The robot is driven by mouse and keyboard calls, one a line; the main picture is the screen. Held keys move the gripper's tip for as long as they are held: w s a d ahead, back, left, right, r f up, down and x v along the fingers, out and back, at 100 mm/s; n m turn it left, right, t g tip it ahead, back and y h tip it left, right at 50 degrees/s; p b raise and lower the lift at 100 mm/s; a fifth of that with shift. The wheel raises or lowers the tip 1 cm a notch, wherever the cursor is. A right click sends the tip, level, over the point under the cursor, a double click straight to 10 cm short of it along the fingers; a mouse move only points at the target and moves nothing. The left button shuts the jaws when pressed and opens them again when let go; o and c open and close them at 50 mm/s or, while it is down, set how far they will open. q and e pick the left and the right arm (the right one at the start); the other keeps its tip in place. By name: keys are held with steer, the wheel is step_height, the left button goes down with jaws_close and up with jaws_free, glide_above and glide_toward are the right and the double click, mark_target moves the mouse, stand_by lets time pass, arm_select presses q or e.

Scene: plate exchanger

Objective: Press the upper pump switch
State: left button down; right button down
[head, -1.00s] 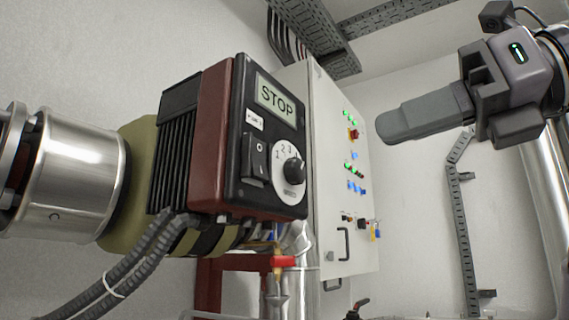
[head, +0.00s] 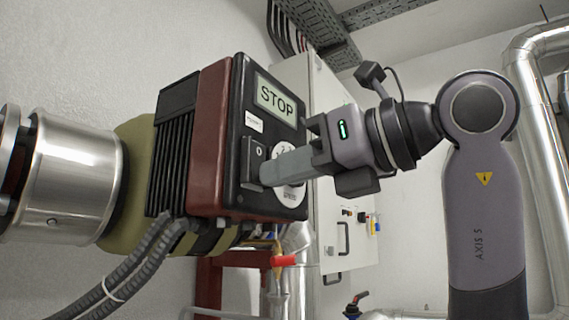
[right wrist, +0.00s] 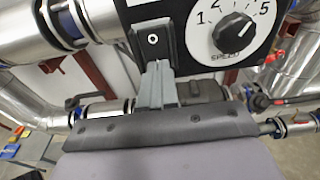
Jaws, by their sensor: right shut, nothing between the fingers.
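The pump (head: 217,140) has a dark red and black control box with a display (head: 276,101) reading STOP. Its black rocker switch (head: 252,152) is on the front face, left of the speed knob. My right gripper (head: 266,174) is shut and empty, its fingertips at the lower part of the switch. In the head view it covers part of the knob. In the right wrist view the switch (right wrist: 152,40) shows its O mark, and the fingertips (right wrist: 158,66) are at its lower end; I cannot tell if they touch it. My left gripper is out of view.
A silver pipe flange (head: 70,175) joins the pump at the left. Grey cables (head: 130,270) hang below the box. A pale control cabinet (head: 330,265) stands behind at the right. A red-handled valve (head: 284,261) is below the box.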

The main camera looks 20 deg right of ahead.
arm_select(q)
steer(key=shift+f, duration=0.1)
arm_select(e)
steer(key=shift+w+a+f, duration=0.1)
arm_select(q)
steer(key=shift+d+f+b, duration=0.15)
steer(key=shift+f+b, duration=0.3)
steer(key=shift+b, duration=0.25)
arm_select(e)
steer(key=shift+w+a+f+t+y, duration=0.1)
steer(key=shift+w+t+y, duration=0.2)
steer(key=shift+t, duration=0.1)
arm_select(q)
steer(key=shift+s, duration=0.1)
